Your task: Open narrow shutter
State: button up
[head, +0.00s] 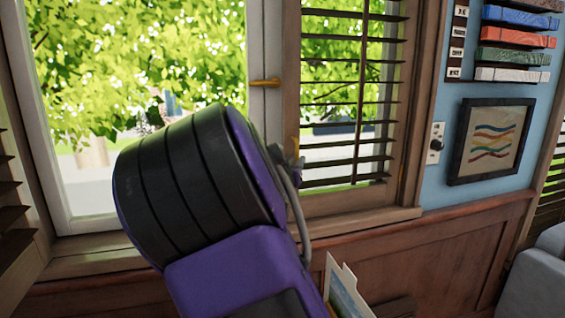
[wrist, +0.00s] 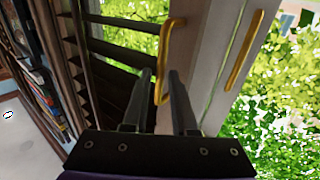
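The narrow shutter (head: 345,100) has dark slats in a wood frame and stands right of the large window pane in the head view. It also shows at the upper left of the wrist view (wrist: 115,45). Its yellow handle (wrist: 165,50) lies ahead of and between my fingertips in the wrist view, with its lower end near the left finger. The handle shows partly in the head view (head: 295,130). My gripper (wrist: 159,72) is open, with a gap between its fingers. In the head view my arm hides most of the gripper.
A second yellow handle (wrist: 244,50) is on the window frame to the right in the wrist view, and shows in the head view (head: 265,82). A window sill (head: 370,218) runs below. A framed picture (head: 491,140) hangs on the blue wall at right.

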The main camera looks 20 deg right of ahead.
jog(key=shift+x, duration=1.2)
grip_shut()
dwell(0.6)
